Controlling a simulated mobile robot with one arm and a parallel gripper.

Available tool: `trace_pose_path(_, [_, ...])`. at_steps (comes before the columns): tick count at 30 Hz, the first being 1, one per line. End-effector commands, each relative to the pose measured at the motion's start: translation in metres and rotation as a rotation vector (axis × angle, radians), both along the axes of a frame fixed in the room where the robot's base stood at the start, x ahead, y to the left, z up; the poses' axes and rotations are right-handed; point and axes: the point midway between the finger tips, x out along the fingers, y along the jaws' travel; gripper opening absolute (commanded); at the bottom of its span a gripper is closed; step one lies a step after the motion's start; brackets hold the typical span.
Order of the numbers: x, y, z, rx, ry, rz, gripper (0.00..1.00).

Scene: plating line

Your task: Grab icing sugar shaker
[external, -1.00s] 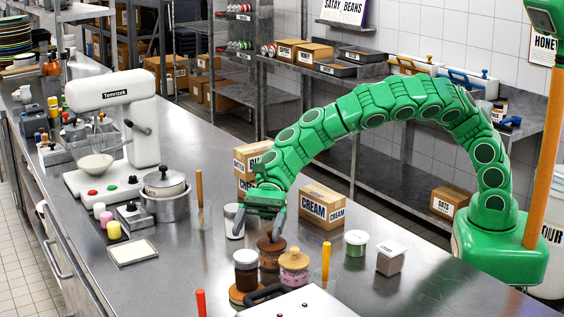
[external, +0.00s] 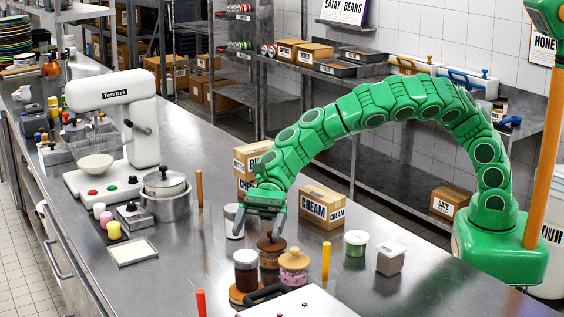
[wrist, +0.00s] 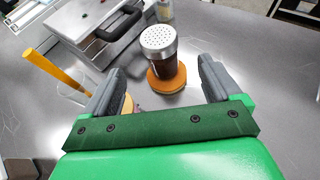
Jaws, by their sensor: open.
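A small white shaker (external: 233,223), which may be the icing sugar shaker, stands on the steel counter in the external view. One gripper finger hides part of it, and I cannot read a label. My gripper (external: 260,225) is open, above the counter and just right of this shaker, near a brown-lidded jar. In the wrist view my gripper (wrist: 160,78) has nothing between its fingers. Beyond them stands a shaker with a perforated metal lid and dark contents (wrist: 160,45), on a round orange-brown base. The white shaker is not seen in the wrist view.
The brown-lidded jar (external: 270,254), a tan-lidded jar (external: 294,268) and the dark shaker (external: 246,270) cluster in front. A cream box (external: 321,208) stands behind right. A metal pot (external: 165,198) and a mixer (external: 118,130) are left. A black-handled appliance (external: 298,306) is at the front.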

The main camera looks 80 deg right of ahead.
Motion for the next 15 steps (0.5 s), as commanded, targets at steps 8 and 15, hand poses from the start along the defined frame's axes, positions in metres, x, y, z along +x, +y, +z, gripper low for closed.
trace_pose_path(8, [0.0000,0.0000,0.0000,0.000,0.000,0.000,0.91])
trace_pose_path(15, [0.0003,-0.0002,0.0051,0.000,-0.002,0.000,0.91])
